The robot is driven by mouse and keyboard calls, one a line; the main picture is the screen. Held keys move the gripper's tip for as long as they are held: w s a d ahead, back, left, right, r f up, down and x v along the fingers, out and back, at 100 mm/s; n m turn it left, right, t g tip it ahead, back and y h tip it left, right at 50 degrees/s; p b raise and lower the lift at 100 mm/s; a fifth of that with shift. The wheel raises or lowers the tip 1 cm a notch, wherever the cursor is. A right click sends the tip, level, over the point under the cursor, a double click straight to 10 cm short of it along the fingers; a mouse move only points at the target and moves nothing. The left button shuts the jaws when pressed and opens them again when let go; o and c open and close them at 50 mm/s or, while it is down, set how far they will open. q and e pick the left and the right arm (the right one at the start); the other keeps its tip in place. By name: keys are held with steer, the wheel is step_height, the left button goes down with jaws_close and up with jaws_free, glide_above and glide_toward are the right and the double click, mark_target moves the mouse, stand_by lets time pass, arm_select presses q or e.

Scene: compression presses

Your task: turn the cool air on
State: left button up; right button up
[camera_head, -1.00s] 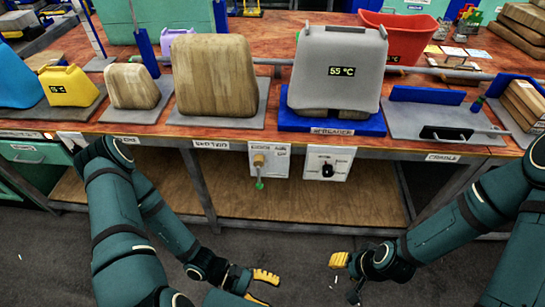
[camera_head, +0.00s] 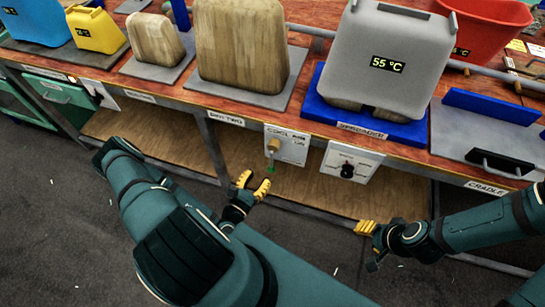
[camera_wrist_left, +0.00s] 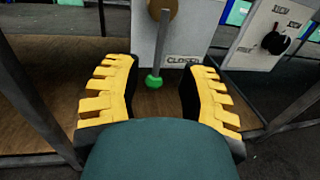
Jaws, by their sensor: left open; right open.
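The cool air panel (camera_head: 296,147) is a white plate on the bench front. It has a brass knob (camera_head: 274,145) and a lever hanging down to a green tip (camera_head: 270,168). My left gripper (camera_head: 252,185) is open just below and left of the green tip. In the left wrist view my left gripper (camera_wrist_left: 160,90) has its yellow fingers spread, with the green tip (camera_wrist_left: 153,81) between and beyond them. The word CLOSED shows on the panel (camera_wrist_left: 190,40) beside the lever there. My right gripper (camera_head: 366,229) is open and empty, below the bench front at right.
A second white panel with a black knob (camera_head: 347,170) is right of the cool air panel. A grey 55 °C container (camera_head: 385,60) stands on the blue spreader base (camera_head: 320,108). The lower shelf (camera_head: 150,130) behind my left gripper looks bare.

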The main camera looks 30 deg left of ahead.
mark_target(271, 159)
arm_select(q)
steer(key=w+b, duration=0.1)
steer(key=w, duration=0.8)
steer(key=shift+w+a, duration=0.1)
steer(key=shift+a, duration=0.05)
jaws_close()
